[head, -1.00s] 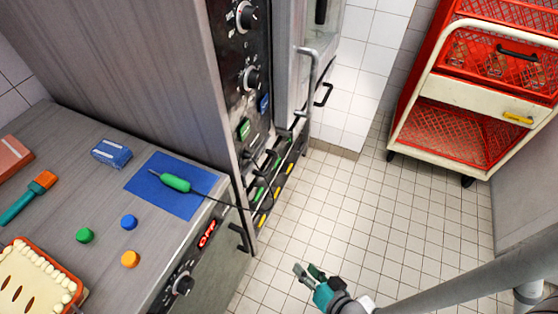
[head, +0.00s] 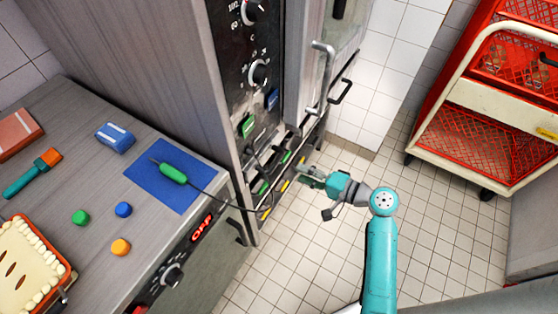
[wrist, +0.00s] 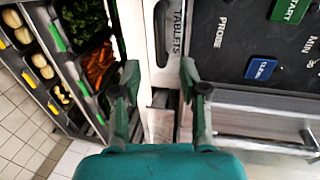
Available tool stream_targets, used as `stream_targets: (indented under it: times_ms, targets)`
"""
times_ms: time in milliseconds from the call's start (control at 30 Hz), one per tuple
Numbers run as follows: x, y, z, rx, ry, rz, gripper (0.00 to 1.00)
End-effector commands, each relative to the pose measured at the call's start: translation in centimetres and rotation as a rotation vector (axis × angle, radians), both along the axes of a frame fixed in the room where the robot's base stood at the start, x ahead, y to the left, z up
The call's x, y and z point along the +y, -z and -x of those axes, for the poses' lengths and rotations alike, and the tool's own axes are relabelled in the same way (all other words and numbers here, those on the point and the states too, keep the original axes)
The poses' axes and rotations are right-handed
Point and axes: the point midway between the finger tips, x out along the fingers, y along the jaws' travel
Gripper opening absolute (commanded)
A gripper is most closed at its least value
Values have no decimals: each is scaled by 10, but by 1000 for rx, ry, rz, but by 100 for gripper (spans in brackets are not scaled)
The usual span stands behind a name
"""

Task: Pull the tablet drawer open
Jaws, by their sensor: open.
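The tablet drawer (wrist: 178,45), marked TABLETS, shows as a pale front beside the dark control panel in the wrist view. In the head view my gripper (head: 305,176) is low in front of the oven, right of the small drawer fronts with green and yellow tags.
A control panel (wrist: 255,45) with START and CLEAN buttons adjoins the drawer. Produce bins (wrist: 45,65) stand on the other side. The oven door handle (head: 323,75) juts out above my gripper. A red trolley (head: 490,150) stands right. Floor between is clear.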

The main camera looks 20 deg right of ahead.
Motion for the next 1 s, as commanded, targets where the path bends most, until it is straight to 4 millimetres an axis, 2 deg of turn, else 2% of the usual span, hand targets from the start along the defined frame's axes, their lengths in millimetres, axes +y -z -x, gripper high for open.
stream_targets:
  times_ms: [167,600,800,1000]
  targets:
    - [10,4,-12,1,-5,-1,43]
    - [52,19,-69,0,-2,0,43]
    - [60,22,-82,0,0,1,43]
    - [62,23,-84,1,1,1,43]
